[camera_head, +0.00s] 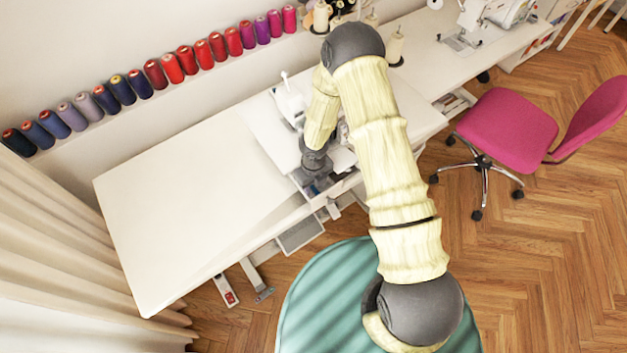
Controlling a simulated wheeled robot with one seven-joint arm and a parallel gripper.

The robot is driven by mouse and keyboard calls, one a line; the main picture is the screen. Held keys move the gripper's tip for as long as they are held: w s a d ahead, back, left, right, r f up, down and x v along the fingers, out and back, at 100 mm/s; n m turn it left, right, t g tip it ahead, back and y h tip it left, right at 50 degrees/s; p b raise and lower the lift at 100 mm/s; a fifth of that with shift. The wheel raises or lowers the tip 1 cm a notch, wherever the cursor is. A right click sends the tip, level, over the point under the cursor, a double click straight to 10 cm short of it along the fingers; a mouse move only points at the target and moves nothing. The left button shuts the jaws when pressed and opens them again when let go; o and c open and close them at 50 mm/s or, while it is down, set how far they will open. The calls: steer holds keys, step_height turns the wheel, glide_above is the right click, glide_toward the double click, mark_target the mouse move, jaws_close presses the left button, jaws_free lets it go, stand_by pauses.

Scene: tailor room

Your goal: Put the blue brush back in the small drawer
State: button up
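My gripper (314,172) points down at the front edge of the white sewing table, over a small open drawer (325,194). Its fingers are dark and too small to tell whether they are open or shut. Small dark and bluish things show in or just above the drawer, below the gripper. I cannot tell whether one of them is the blue brush, or whether the gripper holds anything. My arm covers part of the drawer's right side and the table behind it.
The white table (190,200) is bare on its left. A white sewing machine (289,100) stands behind my gripper. Thread spools (172,68) line the wall shelf. A pink chair (507,130) stands on the wooden floor at right. A curtain (50,260) hangs at left.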

step_height(320, 180, up, 17)
steer(key=shift+r+p, duration=0.2)
steer(key=shift+p, duration=0.15)
stand_by(0.7)
steer(key=s+d+r+n+t, duration=0.1)
steer(key=s+d+r+n, duration=0.4)
steer(key=n, duration=0.9)
steer(key=s+d+r+n+t, duration=0.1)
steer(key=s+d+r+n, duration=0.5)
steer(key=n, duration=0.9)
steer(key=d+r, duration=0.3)
steer(key=r, duration=0.2)
steer(key=shift+t, duration=0.3)
steer(key=shift+s+d+r, duration=0.1)
